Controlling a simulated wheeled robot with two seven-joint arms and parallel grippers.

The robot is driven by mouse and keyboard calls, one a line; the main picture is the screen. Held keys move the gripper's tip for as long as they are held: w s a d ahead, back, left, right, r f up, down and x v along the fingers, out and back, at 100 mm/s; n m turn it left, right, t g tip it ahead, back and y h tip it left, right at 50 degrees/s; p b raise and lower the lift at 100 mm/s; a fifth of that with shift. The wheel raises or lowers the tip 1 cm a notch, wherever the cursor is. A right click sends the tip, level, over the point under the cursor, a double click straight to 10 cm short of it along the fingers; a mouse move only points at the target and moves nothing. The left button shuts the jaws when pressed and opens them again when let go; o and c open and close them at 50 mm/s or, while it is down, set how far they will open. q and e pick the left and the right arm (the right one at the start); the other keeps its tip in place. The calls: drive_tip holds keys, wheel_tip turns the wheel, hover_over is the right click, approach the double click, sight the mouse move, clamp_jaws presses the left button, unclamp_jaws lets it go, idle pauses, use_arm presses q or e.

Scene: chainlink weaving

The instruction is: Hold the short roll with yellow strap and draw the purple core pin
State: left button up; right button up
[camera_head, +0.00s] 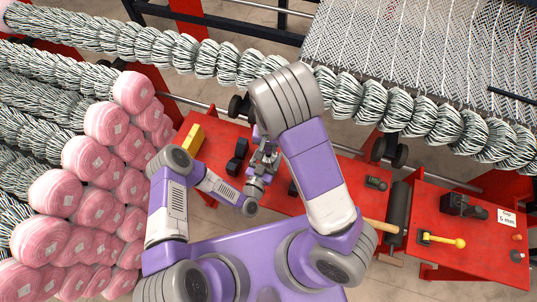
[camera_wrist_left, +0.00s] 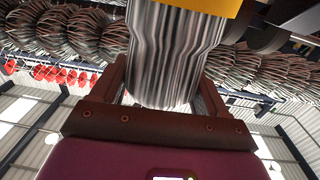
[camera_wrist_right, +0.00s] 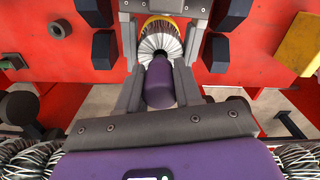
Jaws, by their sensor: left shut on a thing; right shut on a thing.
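The short roll (camera_wrist_left: 172,55), a bundle of grey and white wires, sits between the fingers of my left gripper (camera_wrist_left: 163,85), which is shut on it. Its yellow strap (camera_wrist_left: 215,5) shows at the top of the left wrist view. In the right wrist view the roll's wire end (camera_wrist_right: 160,37) faces me, with the strap behind it. The purple core pin (camera_wrist_right: 160,85) stands out from the middle of that end. My right gripper (camera_wrist_right: 159,75) is shut on the pin. In the head view both grippers meet above the red table, and my right arm partly hides the roll.
The red table (camera_head: 222,135) carries a yellow block (camera_head: 195,138) and dark blocks (camera_head: 237,157). Pink rolls (camera_head: 85,157) are stacked at left. Long wire coils (camera_head: 205,58) run behind.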

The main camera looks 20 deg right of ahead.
drive_tip(key=shift+r, duration=0.35)
idle(0.3)
drive_tip(key=shift+r, duration=0.8)
drive_tip(key=shift+r, duration=0.15)
drive_tip(key=shift+r, duration=0.85)
use_arm(q)
drive_tip(key=o, duration=1.4)
drive_tip(key=shift+c, duration=0.2)
drive_tip(key=shift+r, duration=0.1)
use_arm(e)
drive_tip(key=shift+r, duration=0.1)
